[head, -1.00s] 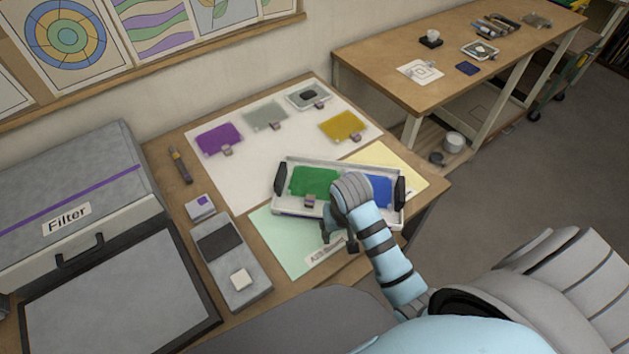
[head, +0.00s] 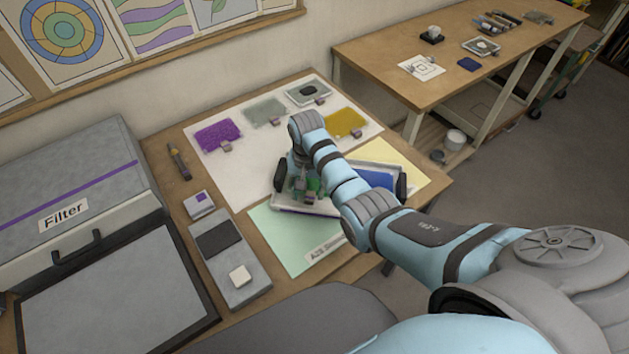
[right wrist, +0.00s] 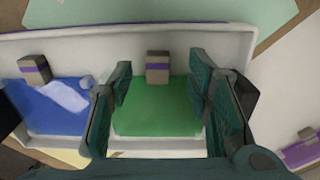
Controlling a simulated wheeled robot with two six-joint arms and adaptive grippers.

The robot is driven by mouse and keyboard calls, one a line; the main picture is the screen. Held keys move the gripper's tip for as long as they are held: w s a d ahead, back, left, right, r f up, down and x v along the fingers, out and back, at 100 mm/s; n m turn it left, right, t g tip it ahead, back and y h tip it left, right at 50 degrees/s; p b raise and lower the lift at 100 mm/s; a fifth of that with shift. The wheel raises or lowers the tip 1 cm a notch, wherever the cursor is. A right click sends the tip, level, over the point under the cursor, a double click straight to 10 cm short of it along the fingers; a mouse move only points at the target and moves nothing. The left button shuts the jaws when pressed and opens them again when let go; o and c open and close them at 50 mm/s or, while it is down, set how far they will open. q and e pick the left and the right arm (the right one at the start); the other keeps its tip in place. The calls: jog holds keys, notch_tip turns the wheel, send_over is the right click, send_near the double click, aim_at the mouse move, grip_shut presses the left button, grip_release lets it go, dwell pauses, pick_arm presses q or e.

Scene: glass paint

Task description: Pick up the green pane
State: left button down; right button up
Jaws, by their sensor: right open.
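The green pane (right wrist: 150,112) lies in a white tray (right wrist: 215,39), with a grey block banded in purple (right wrist: 158,67) at its edge. My right gripper (right wrist: 162,100) is open, with its fingers on either side of the green pane, and I cannot tell whether they touch it. In the head view the right gripper (head: 307,188) is over the left part of the tray (head: 290,208) and hides most of the green pane. A blue pane (head: 377,178) lies in the tray's right part. My left gripper is not in view.
Purple (head: 217,136), grey (head: 265,111) and yellow (head: 346,122) panes lie on a white sheet (head: 240,172) behind the tray. A grey filter box (head: 75,190) stands at the left. A green sheet (head: 280,235) lies in front.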

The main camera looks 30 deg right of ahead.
aim_at(309, 200)
jog(key=f, duration=0.3)
jog(key=shift+s+f+b, duration=0.1)
jog(key=shift+s+b, duration=0.15)
jog(key=shift+b, duration=0.15)
jog(key=shift+c, duration=0.6)
grip_shut()
